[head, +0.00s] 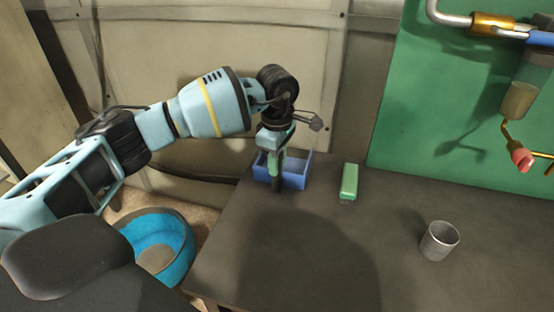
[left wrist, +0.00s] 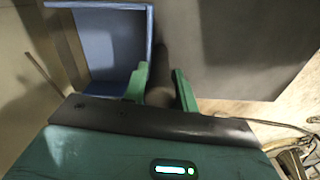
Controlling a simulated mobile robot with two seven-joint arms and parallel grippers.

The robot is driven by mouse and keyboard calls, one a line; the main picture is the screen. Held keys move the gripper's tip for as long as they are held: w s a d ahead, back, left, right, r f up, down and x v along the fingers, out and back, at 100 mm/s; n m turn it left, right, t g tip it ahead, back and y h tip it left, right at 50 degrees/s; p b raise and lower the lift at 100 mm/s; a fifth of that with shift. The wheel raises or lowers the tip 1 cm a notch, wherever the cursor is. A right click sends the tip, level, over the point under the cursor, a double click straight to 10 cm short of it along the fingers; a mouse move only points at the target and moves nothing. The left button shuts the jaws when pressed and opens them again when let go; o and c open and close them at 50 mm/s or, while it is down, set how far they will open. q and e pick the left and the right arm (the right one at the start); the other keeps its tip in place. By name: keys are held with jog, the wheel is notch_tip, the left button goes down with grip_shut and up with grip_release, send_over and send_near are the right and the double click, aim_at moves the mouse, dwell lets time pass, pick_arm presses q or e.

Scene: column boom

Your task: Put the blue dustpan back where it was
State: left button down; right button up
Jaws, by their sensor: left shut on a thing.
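The blue dustpan (head: 297,179) is at the back left corner of the dark table, its open pan facing up. My left gripper (head: 278,172) points down at it, with its green fingers closed on the dustpan's dark handle. In the left wrist view the blue pan (left wrist: 112,47) lies at upper left, and the dark handle (left wrist: 160,72) runs between the green fingertips (left wrist: 160,84). I cannot tell whether the pan touches the tabletop or hangs just above it. My right gripper is not in view.
A green brush (head: 349,181) lies on the table (head: 330,260) right of the dustpan. A grey metal cup (head: 439,241) stands farther right. A blue round bucket (head: 160,246) is on the floor left of the table. A green board (head: 430,110) with pipes rises behind.

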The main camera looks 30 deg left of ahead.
pick_arm(q)
jog(key=c, duration=1.1)
grip_release()
jog(key=shift+f, duration=0.15)
notch_tip(320, 180, up, 12)
jog(key=shift+r, duration=0.15)
